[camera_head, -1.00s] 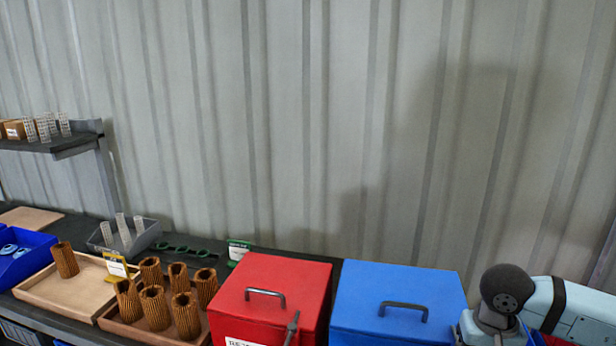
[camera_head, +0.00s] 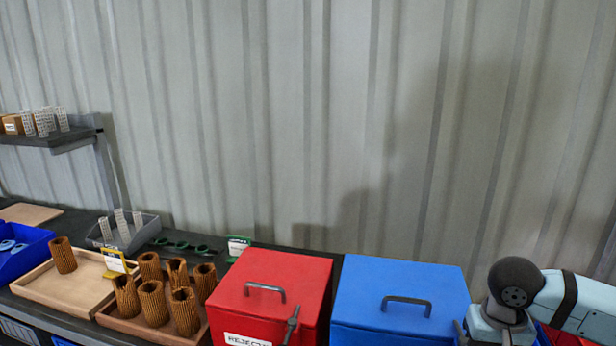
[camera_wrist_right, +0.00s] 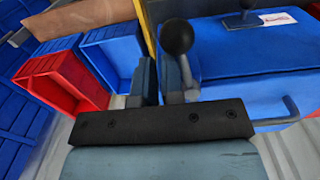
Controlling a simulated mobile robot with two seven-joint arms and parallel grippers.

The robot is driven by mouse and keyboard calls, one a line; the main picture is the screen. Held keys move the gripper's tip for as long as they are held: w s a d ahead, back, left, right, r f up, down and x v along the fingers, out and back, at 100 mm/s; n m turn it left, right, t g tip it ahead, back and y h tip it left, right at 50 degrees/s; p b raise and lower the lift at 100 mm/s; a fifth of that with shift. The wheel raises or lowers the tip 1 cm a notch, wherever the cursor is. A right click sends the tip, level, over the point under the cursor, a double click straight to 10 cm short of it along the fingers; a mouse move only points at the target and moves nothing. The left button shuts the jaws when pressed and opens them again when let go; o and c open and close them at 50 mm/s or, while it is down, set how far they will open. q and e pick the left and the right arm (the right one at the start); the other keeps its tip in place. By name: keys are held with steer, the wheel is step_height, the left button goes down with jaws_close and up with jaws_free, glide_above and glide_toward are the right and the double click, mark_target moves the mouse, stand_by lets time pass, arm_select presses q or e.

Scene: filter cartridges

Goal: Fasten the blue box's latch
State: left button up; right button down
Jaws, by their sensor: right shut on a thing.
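The blue box (camera_head: 400,285) stands closed on the bench, its grey lid handle (camera_head: 406,302) on top. It also shows in the right wrist view (camera_wrist_right: 235,90), with a bar handle at its right. A lever with a round black knob (camera_wrist_right: 177,37), seemingly the latch, stands at my right gripper's fingers. My right gripper (camera_wrist_right: 160,78) is shut on this lever; the exact contact is partly hidden. In the head view the right wrist is at the box's front right, and the fingers and latch are mostly out of frame. My left gripper is not in view.
A red box (camera_head: 275,290) with its own latch stands close at the left of the blue box. Further left are a tray of brown cartridges (camera_head: 150,330) and a wooden tray (camera_head: 65,288). Red and blue bins (camera_wrist_right: 62,82) show in the wrist view.

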arm_select(q)
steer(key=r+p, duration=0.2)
steer(key=p, duration=0.1)
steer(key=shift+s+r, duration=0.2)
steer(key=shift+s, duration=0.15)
arm_select(e)
step_height(320, 180, up, 8)
steer(key=s, duration=0.1)
